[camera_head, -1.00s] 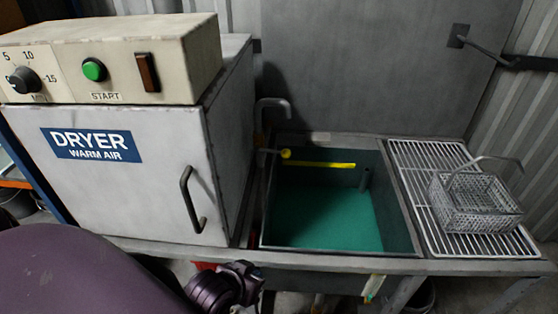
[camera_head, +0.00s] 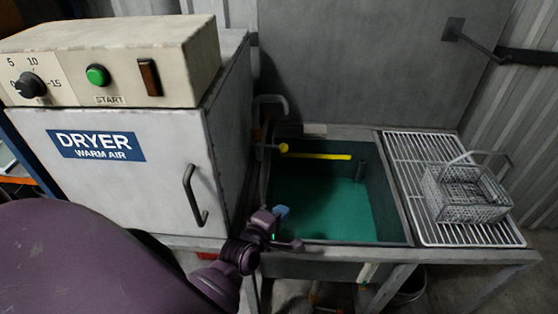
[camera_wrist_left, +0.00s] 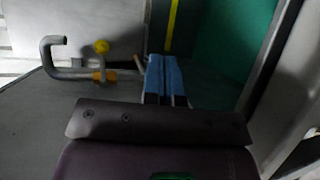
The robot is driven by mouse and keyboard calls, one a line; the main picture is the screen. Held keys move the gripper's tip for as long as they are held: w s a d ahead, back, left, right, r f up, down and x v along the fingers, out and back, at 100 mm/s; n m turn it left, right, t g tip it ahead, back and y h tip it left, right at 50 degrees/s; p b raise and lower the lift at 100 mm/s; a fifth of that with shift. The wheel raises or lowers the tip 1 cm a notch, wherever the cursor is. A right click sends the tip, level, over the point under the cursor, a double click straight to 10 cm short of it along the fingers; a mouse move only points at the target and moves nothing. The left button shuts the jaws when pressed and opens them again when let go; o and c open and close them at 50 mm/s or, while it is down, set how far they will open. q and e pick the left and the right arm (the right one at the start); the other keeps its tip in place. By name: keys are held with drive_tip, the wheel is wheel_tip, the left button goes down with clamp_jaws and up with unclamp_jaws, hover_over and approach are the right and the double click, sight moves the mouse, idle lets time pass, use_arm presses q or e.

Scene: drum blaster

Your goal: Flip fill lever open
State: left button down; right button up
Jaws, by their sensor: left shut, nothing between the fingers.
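The fill lever is a short lever with a round yellow knob (camera_head: 283,148), beside the bent grey spout (camera_head: 272,100) at the sink's back left corner. The knob (camera_wrist_left: 102,46) and spout (camera_wrist_left: 52,50) also show in the left wrist view, left of my fingers. My left gripper (camera_head: 282,212) is over the sink's front left part, in front of the lever and apart from it. Its blue fingers (camera_wrist_left: 165,75) are together and empty. The sink (camera_head: 330,205) holds green liquid or has a green bottom; I cannot tell which. My right gripper is out of view.
A grey dryer (camera_head: 120,185) with a control box (camera_head: 120,65) stands left of the sink. A wire basket (camera_head: 465,195) sits on the rack (camera_head: 410,160) at right. A yellow strip (camera_head: 320,156) runs along the sink's back wall. The space above the sink is open.

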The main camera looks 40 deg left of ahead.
sight(270, 146)
use_arm(q)
drive_tip(key=w+a+r+n+t+y, duration=0.1)
drive_tip(key=n+y, duration=0.3)
drive_tip(key=n, duration=0.4)
drive_tip(key=w+a+n+t+y, duration=0.2)
drive_tip(key=a+n+y, duration=0.2)
drive_tip(key=n, duration=0.5)
drive_tip(key=shift+w+r+y+p, duration=0.2)
drive_tip(key=shift+r+y+p, duration=0.1)
drive_tip(key=shift+r, duration=0.05)
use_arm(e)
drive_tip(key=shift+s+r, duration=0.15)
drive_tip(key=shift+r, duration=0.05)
use_arm(q)
drive_tip(key=p+x, duration=0.2)
drive_tip(key=x, duration=0.8)
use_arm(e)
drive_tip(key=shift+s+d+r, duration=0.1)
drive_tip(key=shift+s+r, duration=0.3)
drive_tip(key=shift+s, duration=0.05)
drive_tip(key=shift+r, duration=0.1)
use_arm(q)
drive_tip(key=shift+n, duration=0.3)
